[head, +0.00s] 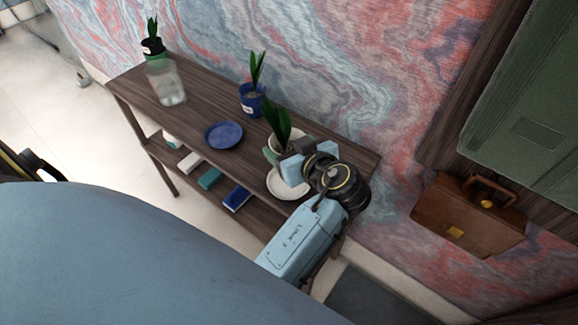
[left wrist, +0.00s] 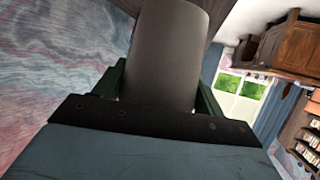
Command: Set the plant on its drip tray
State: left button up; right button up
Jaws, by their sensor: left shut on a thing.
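A leafy plant (head: 279,122) in a pale pot stands out at the right part of the shelf unit. My left gripper (head: 283,155) is shut on this pot, with a finger along its side. The pot's smooth grey-looking side (left wrist: 168,55) fills the space between the fingers in the left wrist view. A round white drip tray (head: 287,187) lies on the shelf just below the pot and gripper. The gripper partly covers the pot, and I cannot tell whether its base touches the tray. My right gripper is not in view.
A blue tray (head: 223,135) lies left of the white one. A plant in a blue pot (head: 251,101), a clear jar (head: 167,83) and a plant in a dark pot (head: 152,46) stand farther left. Books (head: 236,199) lie on the lower shelf. A brown briefcase (head: 465,215) is at right.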

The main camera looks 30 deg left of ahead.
pick_arm(q)
jog(key=shift+f+b, duration=0.35)
jog(key=shift+f, duration=2.8)
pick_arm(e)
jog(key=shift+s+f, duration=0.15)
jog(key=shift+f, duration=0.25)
pick_arm(q)
jog(key=shift+f, duration=0.15)
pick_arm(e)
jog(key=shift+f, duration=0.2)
pick_arm(q)
jog(key=o, duration=1.1)
jog(key=shift+o, duration=1.3)
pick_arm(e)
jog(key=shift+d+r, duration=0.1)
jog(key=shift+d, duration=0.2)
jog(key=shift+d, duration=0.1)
